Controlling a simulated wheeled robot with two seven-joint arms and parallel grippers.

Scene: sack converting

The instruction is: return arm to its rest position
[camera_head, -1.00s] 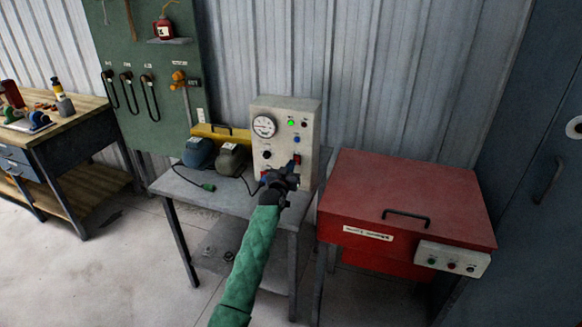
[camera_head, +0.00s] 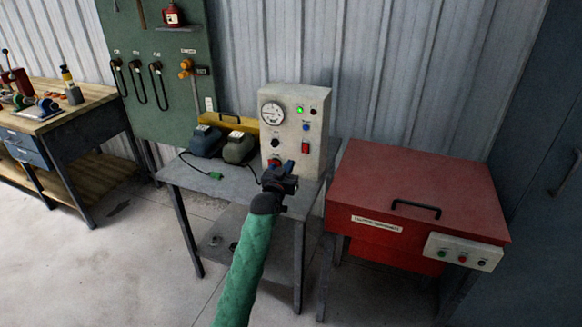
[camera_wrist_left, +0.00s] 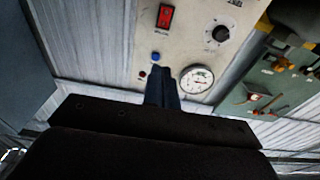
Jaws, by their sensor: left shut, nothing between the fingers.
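My left arm, in a green sleeve, reaches up from the bottom of the head view. Its gripper (camera_head: 287,168) is shut and empty, in front of the lower part of a beige control panel (camera_head: 309,165). The panel has a round gauge (camera_head: 272,115), a lit green lamp (camera_head: 299,110), a blue button (camera_head: 305,127) and a red switch (camera_head: 305,147). The left wrist view shows the shut fingers (camera_wrist_left: 162,85) with the red switch (camera_wrist_left: 166,16) and gauge (camera_wrist_left: 197,79) beyond, apart from them as far as I can tell. My right gripper is not in view.
The panel stands on a grey table (camera_head: 190,176) with two battery-like units (camera_head: 205,140) and a cable. A red lidded box (camera_head: 420,185) with a button box (camera_head: 463,252) stands to the right. A wooden workbench (camera_head: 75,115) is at left. The floor at lower left is clear.

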